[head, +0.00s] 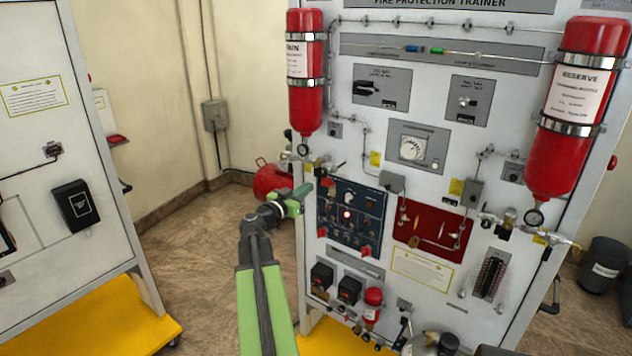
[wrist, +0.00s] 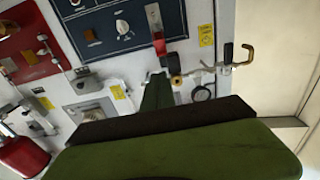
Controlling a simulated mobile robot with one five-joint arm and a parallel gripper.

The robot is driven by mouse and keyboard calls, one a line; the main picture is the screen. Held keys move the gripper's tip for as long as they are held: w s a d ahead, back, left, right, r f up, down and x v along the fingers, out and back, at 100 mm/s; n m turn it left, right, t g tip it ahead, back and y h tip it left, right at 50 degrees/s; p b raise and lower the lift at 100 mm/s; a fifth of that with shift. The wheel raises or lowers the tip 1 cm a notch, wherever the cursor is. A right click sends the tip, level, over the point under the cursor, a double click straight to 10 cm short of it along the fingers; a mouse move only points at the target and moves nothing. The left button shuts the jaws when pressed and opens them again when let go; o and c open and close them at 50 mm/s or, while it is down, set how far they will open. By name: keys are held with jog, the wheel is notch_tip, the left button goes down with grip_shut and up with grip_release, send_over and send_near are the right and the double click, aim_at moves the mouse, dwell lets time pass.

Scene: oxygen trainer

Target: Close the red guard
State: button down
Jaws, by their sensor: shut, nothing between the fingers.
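The dark blue switch panel (head: 350,215) is on the white trainer board. A red guard (head: 327,182) is at its upper left corner. In the wrist view the red guard (wrist: 159,44) shows as a narrow red piece beside a pale metal bracket, at the panel's edge; I cannot tell for sure whether it is raised. Two more red guards, lower left (head: 322,232) and lower middle (head: 365,250), are on the panel's bottom row. My gripper (head: 306,189) is shut and empty, just left of the upper guard. In the wrist view my green fingertips (wrist: 157,88) are close to it; contact is unclear.
A brass valve fitting (head: 318,164) sits just above the guard, under the left red cylinder (head: 305,75). A dark red panel (head: 433,228) lies to the right. A red tank (head: 272,180) stands behind my gripper.

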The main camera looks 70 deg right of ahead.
aim_at(322, 177)
jog(key=x, duration=0.9)
jog(key=shift+d, duration=0.15)
